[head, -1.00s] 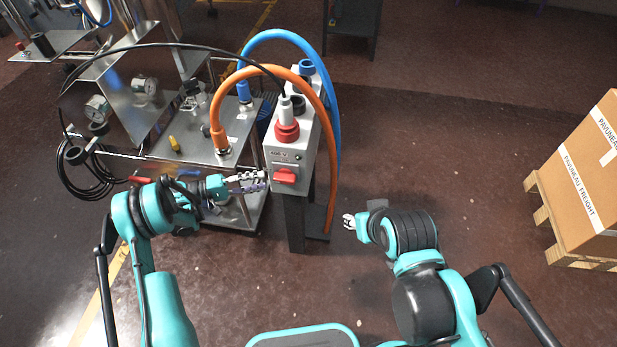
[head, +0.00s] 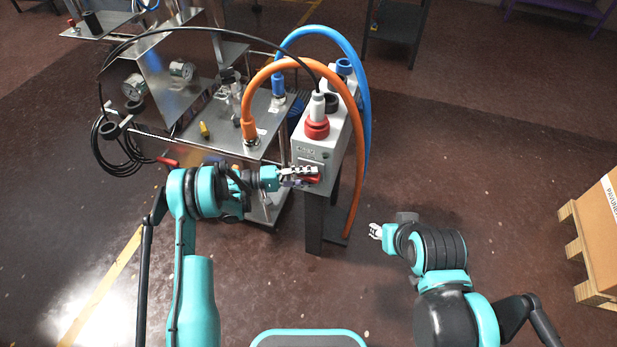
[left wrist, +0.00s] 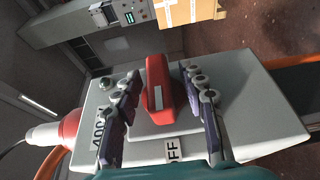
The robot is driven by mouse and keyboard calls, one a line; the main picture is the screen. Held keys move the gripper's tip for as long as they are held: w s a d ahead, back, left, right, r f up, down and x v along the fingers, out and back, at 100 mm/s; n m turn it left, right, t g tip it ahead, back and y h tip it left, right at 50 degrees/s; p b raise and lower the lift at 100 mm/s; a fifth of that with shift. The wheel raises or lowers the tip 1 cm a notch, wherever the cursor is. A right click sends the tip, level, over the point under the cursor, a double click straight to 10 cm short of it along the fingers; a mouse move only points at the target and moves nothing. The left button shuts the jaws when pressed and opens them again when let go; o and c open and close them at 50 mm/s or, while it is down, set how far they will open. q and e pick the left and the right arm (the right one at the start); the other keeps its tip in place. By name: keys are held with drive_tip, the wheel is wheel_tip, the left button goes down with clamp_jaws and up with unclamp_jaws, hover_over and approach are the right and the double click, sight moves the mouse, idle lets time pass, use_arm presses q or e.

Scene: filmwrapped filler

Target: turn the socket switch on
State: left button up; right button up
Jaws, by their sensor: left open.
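The socket box (head: 332,140) is a grey housing on a dark post, with a red and white plug (head: 317,122) in its top. Its red rotary switch (left wrist: 157,92) is on the front face, with a white marker line and an "OFF" label (left wrist: 173,150) beside it. My left gripper (left wrist: 163,80) is open, with one finger on each side of the switch knob; contact is unclear. In the head view the left gripper (head: 308,175) is at the box front and partly hides the switch. My right gripper (head: 375,231) is right of the post, away from the box; its jaw opening is too small to judge.
A metal cart (head: 215,142) with gauges stands left of the box. Orange (head: 350,190) and blue (head: 366,110) hoses arch over and hang beside the box. A carton (head: 603,225) on a pallet stands at the right. Floor between is clear.

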use_arm(q)
clamp_jaws()
drive_tip(key=m+y+p, duration=0.1)
drive_tip(key=y+p, duration=0.1)
drive_tip(key=y, duration=0.1)
drive_tip(key=shift+r, duration=0.2)
drive_tip(key=m+y+p, duration=0.1)
drive_tip(key=y+p, duration=0.1)
drive_tip(key=y, duration=0.2)
drive_tip(key=shift+t+y, duration=0.3)
drive_tip(key=m+t+y+p, duration=0.1)
drive_tip(key=y, duration=0.3)
drive_tip(key=shift+d+f+p, duration=0.1)
drive_tip(key=shift+p, duration=0.25)
drive_tip(key=m+y, duration=0.1)
drive_tip(key=y, duration=0.2)
drive_tip(key=shift+f+t, duration=0.1)
drive_tip(key=shift+t, duration=0.3)
drive_tip(key=shift+t+y, duration=0.3)
drive_tip(key=shift+y, duration=0.8)
